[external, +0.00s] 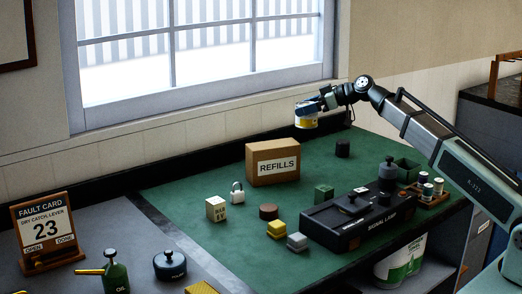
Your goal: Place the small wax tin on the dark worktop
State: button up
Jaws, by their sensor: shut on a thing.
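My gripper (312,104) is shut on a small tin (306,121) with a yellow and white side and a dark upper part. It holds the tin in the air below the window, above and behind the green bench mat. The tin's label is too small to read. A dark worktop (490,97) shows at the right edge, behind my arm, and is partly cut off by the frame. A grey bench surface (180,262) lies at the front left.
A tray of spools (428,192) stands at the right. The mat's left part is clear.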

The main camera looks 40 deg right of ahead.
jog(key=w+a+n+g+y, duration=0.1)
jog(key=a, duration=0.5)
jog(key=a+n+g+y, duration=0.1)
jog(key=a, duration=0.6)
jog(key=w+a+n, duration=0.1)
jog(key=a, duration=0.6)
jog(key=shift+w+r+g+y, duration=0.1)
jog(key=shift+w+g+y, duration=0.25)
jog(key=shift+g+y, duration=0.05)
jog(key=s+a+n+g+y, duration=0.1)
jog(key=s+a+n+g, duration=0.3)
jog(key=a, duration=1.2)
jog(key=s+a+n+g+y, duration=0.1)
jog(key=s+a, duration=0.4)
jog(key=a, duration=1)
jog(key=s+a+n+g+y, duration=0.1)
jog(key=s+a+n+g, duration=0.3)
jog(key=a, duration=1.2)
jog(key=shift+m+t, duration=0.5)
jog(key=shift+m, duration=0.2)
jog(key=shift+s+f, duration=0.2)
jog(key=shift+f, duration=2.35)
jog(key=shift+s+f, duration=0.15)
jog(key=shift+f, duration=2.45)
jog(key=shift+s+f, duration=0.2)
jog(key=shift+f, duration=2.35)
jog(key=shift+f, duration=0.1)
jog(key=o, duration=1.1)
jog(key=shift+o, duration=0.2)
